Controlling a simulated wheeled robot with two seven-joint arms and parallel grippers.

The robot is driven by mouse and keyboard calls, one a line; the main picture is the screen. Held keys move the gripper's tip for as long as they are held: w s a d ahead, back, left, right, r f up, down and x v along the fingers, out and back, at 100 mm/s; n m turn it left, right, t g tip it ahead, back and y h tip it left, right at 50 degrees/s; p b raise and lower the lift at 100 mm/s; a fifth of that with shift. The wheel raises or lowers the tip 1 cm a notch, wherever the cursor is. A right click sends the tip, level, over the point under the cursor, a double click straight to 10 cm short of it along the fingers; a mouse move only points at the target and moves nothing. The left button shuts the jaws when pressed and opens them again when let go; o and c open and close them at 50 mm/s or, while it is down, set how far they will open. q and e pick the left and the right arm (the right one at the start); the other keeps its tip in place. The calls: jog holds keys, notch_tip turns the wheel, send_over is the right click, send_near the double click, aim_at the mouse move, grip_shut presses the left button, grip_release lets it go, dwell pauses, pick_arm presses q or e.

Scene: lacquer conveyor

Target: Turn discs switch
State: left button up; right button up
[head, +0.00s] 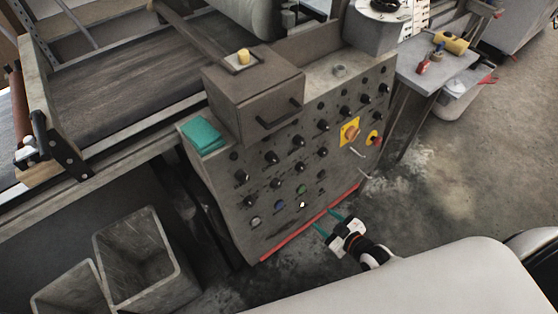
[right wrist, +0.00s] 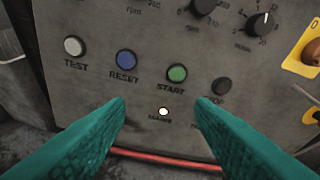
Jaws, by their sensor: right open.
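The grey control panel (head: 285,185) carries several black knobs and buttons; I cannot read which one is the discs switch. My right gripper (head: 327,221) is open and empty in front of the panel's lower edge. In the right wrist view its teal fingers (right wrist: 160,104) stand apart, with a small bright white round spot (right wrist: 164,111) between their tips. Above them are a white TEST button (right wrist: 74,46), a blue RESET button (right wrist: 126,61), a green START button (right wrist: 177,73) and a dark button (right wrist: 221,87). My left gripper is not in view.
A yellow plate with an orange knob (head: 350,132) sits at the panel's right. A red strip (head: 310,226) runs along its bottom edge. Grey bins (head: 148,262) stand at lower left. A side table (head: 437,66) holds tools at the right. The floor at right is clear.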

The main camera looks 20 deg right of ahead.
jog(key=w+a+r+n+t+y, duration=0.1)
jog(key=a+r+y, duration=0.1)
jog(key=r, duration=0.4)
jog(key=w+a+r+t+y, duration=0.1)
jog(key=a+r+t, duration=0.1)
jog(key=r, duration=0.4)
jog(key=y, duration=0.1)
send_near(277, 162)
jog(key=s, duration=0.2)
jog(key=shift+n+t, duration=0.3)
jog(key=shift+n, duration=0.1)
jog(key=x, duration=0.9)
jog(key=shift+w+d+f, duration=0.2)
jog(key=shift+w, duration=0.2)
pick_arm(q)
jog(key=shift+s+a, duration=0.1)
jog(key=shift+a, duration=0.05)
pick_arm(e)
jog(key=shift+w+a, duration=0.35)
jog(key=shift+w, duration=0.3)
jog(key=shift+c, duration=0.3)
jog(key=c, duration=0.9)
